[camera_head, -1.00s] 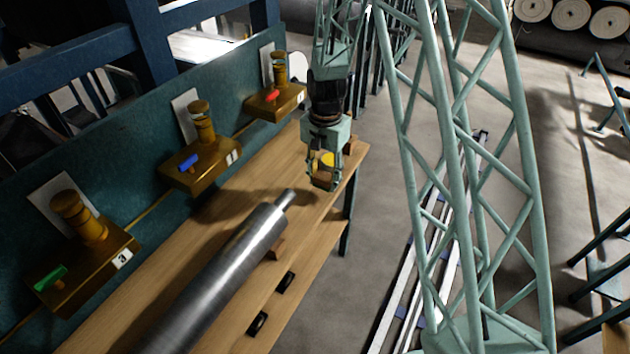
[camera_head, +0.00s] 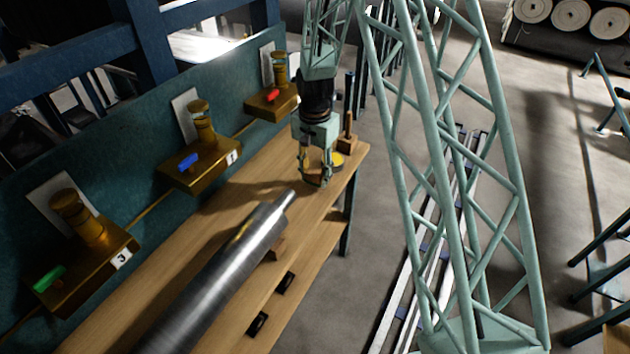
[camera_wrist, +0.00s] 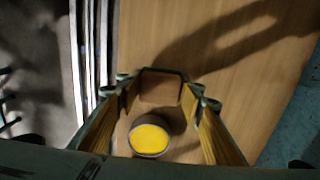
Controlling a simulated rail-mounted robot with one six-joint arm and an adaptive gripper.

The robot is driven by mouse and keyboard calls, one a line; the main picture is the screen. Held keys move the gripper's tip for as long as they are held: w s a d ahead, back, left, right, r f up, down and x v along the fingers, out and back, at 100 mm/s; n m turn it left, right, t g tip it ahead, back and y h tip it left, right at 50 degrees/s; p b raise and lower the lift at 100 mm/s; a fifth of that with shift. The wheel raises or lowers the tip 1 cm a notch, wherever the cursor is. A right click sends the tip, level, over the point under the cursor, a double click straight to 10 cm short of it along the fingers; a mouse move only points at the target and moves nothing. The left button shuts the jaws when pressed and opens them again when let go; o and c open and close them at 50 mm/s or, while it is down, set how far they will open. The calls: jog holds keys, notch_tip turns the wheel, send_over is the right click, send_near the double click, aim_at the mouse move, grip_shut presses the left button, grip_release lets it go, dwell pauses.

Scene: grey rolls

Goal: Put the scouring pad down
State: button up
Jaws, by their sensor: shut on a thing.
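The scouring pad is a brown block (camera_wrist: 160,87) held between the fingertips in the wrist view. In the head view it is small and partly covered by the fingers. My gripper (camera_head: 315,178) is shut on it, pointing down over the far end of the wooden bench (camera_head: 218,225). The pad is at or close above the bench top; I cannot tell whether it touches.
A round tin with yellow contents (camera_wrist: 150,139) lies near my gripper. A wooden block with a dark upright peg (camera_head: 347,143) stands at the bench's far right corner. A steel roller (camera_head: 225,275) lies along the bench. Brass-coloured stations (camera_head: 200,165) line the left wall.

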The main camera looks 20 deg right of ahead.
aim_at(315, 181)
jog(key=shift+f, duration=1.2)
jog(key=shift+f+b, duration=0.25)
jog(key=shift+b, duration=0.05)
jog(key=o, duration=0.9)
jog(key=shift+o, duration=0.2)
jog(key=shift+r, duration=0.1)
notch_tip(315, 181, up, 11)
jog(key=shift+p, duration=0.8)
jog(key=shift+r, duration=0.65)
